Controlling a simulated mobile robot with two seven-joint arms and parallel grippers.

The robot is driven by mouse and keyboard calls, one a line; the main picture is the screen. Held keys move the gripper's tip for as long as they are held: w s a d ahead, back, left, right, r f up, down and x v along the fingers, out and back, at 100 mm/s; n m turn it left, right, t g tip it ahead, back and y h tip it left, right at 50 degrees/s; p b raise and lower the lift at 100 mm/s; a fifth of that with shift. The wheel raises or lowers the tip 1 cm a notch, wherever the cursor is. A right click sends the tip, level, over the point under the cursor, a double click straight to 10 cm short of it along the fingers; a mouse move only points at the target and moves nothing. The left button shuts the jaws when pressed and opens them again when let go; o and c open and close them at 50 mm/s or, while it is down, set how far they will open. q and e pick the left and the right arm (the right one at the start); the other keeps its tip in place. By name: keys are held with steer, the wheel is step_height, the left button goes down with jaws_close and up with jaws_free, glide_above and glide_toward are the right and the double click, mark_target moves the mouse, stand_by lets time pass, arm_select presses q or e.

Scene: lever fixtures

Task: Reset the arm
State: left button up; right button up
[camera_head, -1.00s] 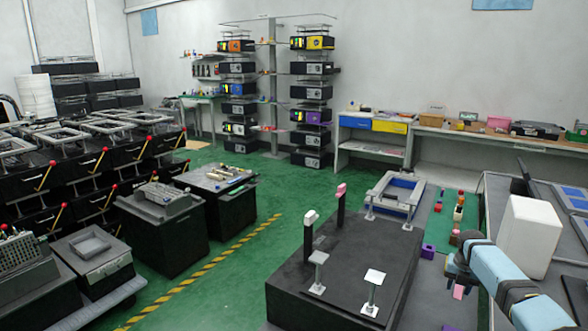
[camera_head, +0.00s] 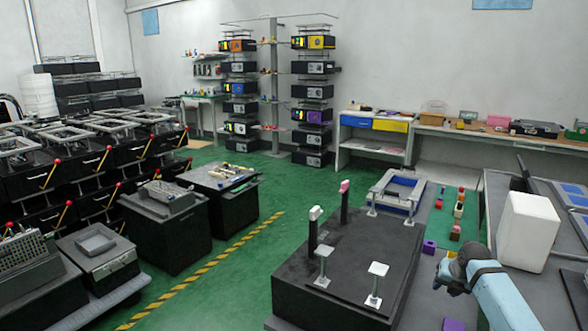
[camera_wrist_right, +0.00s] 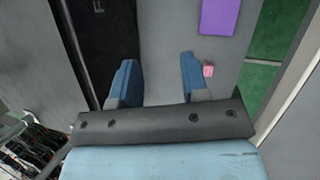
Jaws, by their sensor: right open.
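My right gripper (camera_head: 447,276) is in the lower right of the head view, at the end of a light blue arm. The right wrist view shows its two blue fingers (camera_wrist_right: 160,80) spread apart with nothing between them. It hovers right of a black lever fixture (camera_head: 335,262), apart from it. Two dark upright levers stand on this fixture: one with a white tip (camera_head: 315,212), one with a pink tip (camera_head: 345,186). Both look near vertical. My left gripper is out of view.
Two small pale platforms on posts (camera_head: 377,270) stand on the fixture. A white box (camera_head: 527,230) sits right of my arm. A purple block (camera_head: 429,247) lies on the grey surface; the wrist view shows a pink block (camera_wrist_right: 208,70) close to a finger. Green floor lies left of the fixture.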

steer(key=w+d+r+m+t+h, duration=0.1)
steer(key=w+r+m+t+h, duration=0.15)
steer(key=r+m+t, duration=0.8)
steer(key=w+d+r+m+t+h, duration=0.1)
steer(key=w+d+r+m, duration=0.15)
steer(key=m, duration=1.55)
steer(key=s+a+f+n+g+y, duration=0.1)
steer(key=s+a+f+g+y, duration=0.25)
steer(key=s+a+f, duration=1.45)
steer(key=s+a+f+g+y, duration=0.1)
steer(key=s+a+f, duration=0.15)
steer(key=s, duration=0.75)
steer(key=s+a+f+y, duration=0.1)
steer(key=s+a, duration=0.3)
steer(key=s, duration=0.6)
steer(key=s+a+f+g+y, duration=0.1)
steer(key=s+a+f, duration=0.15)
steer(key=s, duration=0.75)
arm_select(q)
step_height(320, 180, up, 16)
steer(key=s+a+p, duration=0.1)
steer(key=p, duration=2)
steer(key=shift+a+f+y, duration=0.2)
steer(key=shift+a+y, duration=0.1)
arm_select(e)
step_height(320, 180, up, 16)
steer(key=s, duration=0.1)
steer(key=shift+d+r+m, duration=0.15)
steer(key=shift+d+m, duration=0.15)
steer(key=shift+m, duration=0.05)
